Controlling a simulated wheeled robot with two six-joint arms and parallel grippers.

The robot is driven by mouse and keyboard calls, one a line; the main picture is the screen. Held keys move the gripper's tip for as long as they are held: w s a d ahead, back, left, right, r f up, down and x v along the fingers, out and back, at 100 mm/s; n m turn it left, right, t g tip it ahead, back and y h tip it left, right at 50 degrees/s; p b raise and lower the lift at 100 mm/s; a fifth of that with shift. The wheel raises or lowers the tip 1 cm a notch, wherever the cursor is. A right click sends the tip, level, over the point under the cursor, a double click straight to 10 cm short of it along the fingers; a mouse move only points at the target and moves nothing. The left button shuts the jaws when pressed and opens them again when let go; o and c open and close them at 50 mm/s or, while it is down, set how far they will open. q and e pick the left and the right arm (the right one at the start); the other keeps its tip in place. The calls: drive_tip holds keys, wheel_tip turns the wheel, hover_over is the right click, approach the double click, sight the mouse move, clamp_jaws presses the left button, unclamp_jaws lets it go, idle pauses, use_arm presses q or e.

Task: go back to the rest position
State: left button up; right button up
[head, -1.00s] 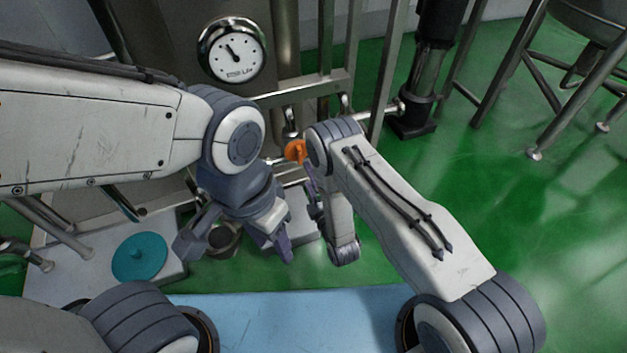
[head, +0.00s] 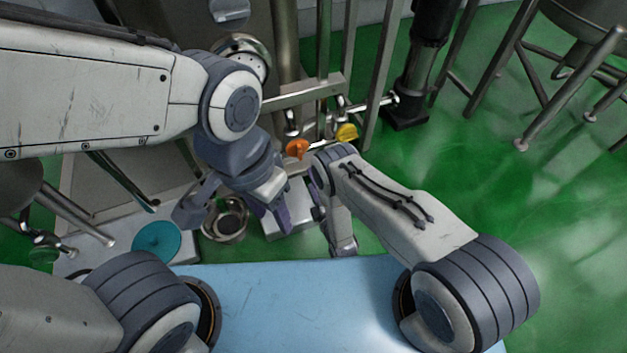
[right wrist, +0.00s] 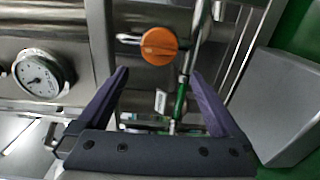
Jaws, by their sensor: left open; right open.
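My left gripper (head: 230,212) is open in the head view, pointing down with its fingers wide apart. It shows in front of a round metal cup (head: 226,219), with no object visibly held. My right gripper (right wrist: 160,76) is open and empty in the right wrist view. Its fingers point toward an orange valve handle (right wrist: 159,46), which lies beyond the fingertips; I see no contact. In the head view the right gripper is mostly hidden by its own arm. The orange handle (head: 297,149) shows just left of that arm's bend.
A yellow handle (head: 346,132) sits on the pipework, and a dial gauge (head: 246,47) is partly covered by my left arm. A teal disc (head: 157,241) lies low left. A light-blue surface (head: 300,300) is in front. Green floor (head: 530,230) is open at right.

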idle(0.5)
drive_tip(key=w+d+r+m+g+h, duration=0.3)
drive_tip(key=w+r+m+g, duration=0.2)
drive_tip(key=w+r+m, duration=0.5)
drive_tip(key=d+r+m+g+h, duration=0.1)
drive_tip(key=d+r+g, duration=0.15)
drive_tip(key=r, duration=0.55)
drive_tip(key=s+d+r+m+g+h, duration=0.1)
drive_tip(key=s+d+r+m+g, duration=0.15)
drive_tip(key=s+r+m, duration=0.4)
drive_tip(key=s+d+r+m+g, duration=0.1)
drive_tip(key=s+d+r+g, duration=0.2)
drive_tip(key=s, duration=0.6)
drive_tip(key=s+d+r+m+g+h, duration=0.1)
drive_tip(key=s+d+r+m, duration=0.25)
drive_tip(key=s, duration=0.45)
drive_tip(key=s+a+r+n+g+y, duration=0.1)
drive_tip(key=s+a+r+n+g, duration=0.2)
drive_tip(key=s+a, duration=0.35)
drive_tip(key=s+a+r+n, duration=0.3)
drive_tip(key=s+a+n, duration=0.1)
drive_tip(key=s+a, duration=0.25)
wheel_tip(320, 180, up, 32)
drive_tip(key=s+p, duration=0.1)
drive_tip(key=p, duration=3)
drive_tip(key=shift+s+p, duration=0.2)
drive_tip(key=shift+p, duration=0.1)
